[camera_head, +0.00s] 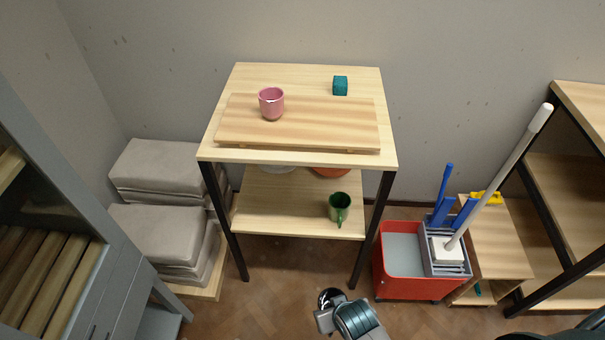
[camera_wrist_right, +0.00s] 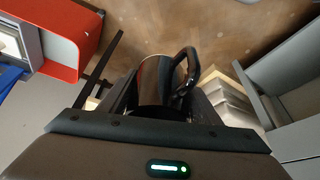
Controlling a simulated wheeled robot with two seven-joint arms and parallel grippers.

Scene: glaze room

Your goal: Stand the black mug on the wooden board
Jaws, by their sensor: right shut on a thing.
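The black mug (camera_wrist_right: 155,78) is between the fingers of my right gripper (camera_wrist_right: 160,100) in the right wrist view, with its dark handle sticking out to one side. In the head view the gripper (camera_head: 338,308) is low at the bottom centre, in front of the shelf unit, and the mug (camera_head: 328,296) shows as a small dark rounded shape there. The wooden board (camera_head: 325,125) lies on the unit's top, above and beyond the gripper. A pink cup (camera_head: 271,104) stands upright on the board's left part. My left gripper is out of view.
A teal block (camera_head: 340,85) sits behind the board on the unit's top (camera_head: 215,135). A green mug (camera_head: 340,208) stands on the shelf below. A red mop bucket (camera_head: 402,270) stands right of the unit, grey cushions (camera_head: 160,205) left. The board's middle and right are clear.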

